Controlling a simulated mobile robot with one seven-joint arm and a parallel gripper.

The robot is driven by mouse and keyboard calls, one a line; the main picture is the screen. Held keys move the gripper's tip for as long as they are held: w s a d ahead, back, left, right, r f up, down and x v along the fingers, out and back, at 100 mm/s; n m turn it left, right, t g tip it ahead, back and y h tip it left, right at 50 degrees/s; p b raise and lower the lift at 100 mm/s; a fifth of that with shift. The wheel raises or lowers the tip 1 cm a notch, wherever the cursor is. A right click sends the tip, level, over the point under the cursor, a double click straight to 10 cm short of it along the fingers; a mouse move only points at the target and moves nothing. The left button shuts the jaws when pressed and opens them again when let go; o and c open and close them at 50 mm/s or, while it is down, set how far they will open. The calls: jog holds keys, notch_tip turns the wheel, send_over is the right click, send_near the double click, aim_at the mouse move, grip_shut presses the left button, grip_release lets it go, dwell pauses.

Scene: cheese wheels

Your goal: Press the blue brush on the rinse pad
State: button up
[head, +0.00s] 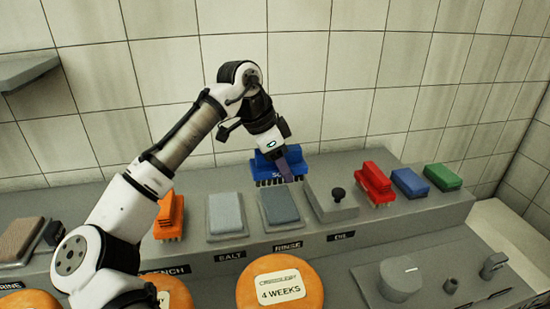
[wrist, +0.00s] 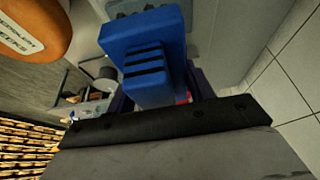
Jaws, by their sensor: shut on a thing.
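The blue brush (head: 262,168) is in my gripper (head: 284,166), bristles down, in the head view. It also fills the upper middle of the wrist view (wrist: 146,48), between the dark fingers. The rinse pad (head: 279,207) is a grey-blue block on the grey ledge, behind the RINSE label. The brush appears just behind and above the pad in the picture, apart from its top face. The exact height of the bristles over the ledge is hard to tell.
A lighter pad (head: 226,213) sits left of the rinse pad. An orange brush (head: 170,216) is left. Cheese wheels (head: 280,287) lie in front; the tiled wall is behind.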

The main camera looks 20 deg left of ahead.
aim_at(287, 200)
jog(key=shift+w+d+f, duration=0.1)
jog(key=shift+d+f, duration=0.05)
jog(key=shift+f, duration=0.1)
notch_tip(287, 200, down, 6)
jog(key=b, duration=0.5)
jog(key=shift+r+b, duration=0.15)
jog(key=shift+b, duration=0.15)
jog(key=shift+f, duration=0.6)
dwell(2.2)
jog(key=shift+r, duration=0.1)
notch_tip(287, 200, up, 7)
jog(key=p, duration=0.7)
dwell(0.6)
